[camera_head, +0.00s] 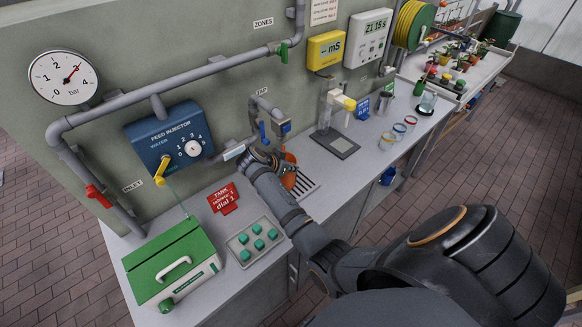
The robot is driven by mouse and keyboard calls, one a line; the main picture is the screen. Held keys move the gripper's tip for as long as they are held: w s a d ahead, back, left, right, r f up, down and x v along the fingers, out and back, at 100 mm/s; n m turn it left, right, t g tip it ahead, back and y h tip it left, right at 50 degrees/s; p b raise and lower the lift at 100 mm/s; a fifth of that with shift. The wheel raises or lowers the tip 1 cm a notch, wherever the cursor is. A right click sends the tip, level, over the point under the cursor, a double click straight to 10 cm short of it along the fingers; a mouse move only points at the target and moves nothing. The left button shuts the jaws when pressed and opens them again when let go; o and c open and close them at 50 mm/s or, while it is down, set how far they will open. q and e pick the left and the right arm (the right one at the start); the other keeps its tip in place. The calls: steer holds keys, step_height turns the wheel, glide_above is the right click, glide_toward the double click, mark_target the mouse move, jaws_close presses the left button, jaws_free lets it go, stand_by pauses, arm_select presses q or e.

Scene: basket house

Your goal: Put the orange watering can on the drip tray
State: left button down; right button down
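The orange watering can (289,178) shows only in part, behind my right forearm and gripper, on the grey counter below the wall tap. A pale slotted plate, which looks like the drip tray (306,186), lies right beside it. Whether the can rests on this plate or next to it is hidden. My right gripper (262,157) is at the can's left side, near the wall. Its fingers are small and dark, so I cannot tell whether they are open or shut, or touching the can. My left gripper is out of view.
A tap (277,127) hangs over the can. A red sign (223,198), a tray of green cubes (257,242) and a green-lidded box (174,265) stand on the left.

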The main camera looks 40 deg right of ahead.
steer(key=shift+f, duration=0.3)
steer(key=shift+f+b, duration=0.15)
steer(key=shift+b, duration=0.2)
steer(key=shift+f, duration=0.1)
steer(key=c, duration=1.4)
jaws_free()
steer(key=shift+c, duration=0.2)
steer(key=shift+a+r, duration=0.25)
steer(key=v, duration=0.6)
steer(key=shift+a+r, duration=0.25)
steer(key=shift+r, duration=0.05)
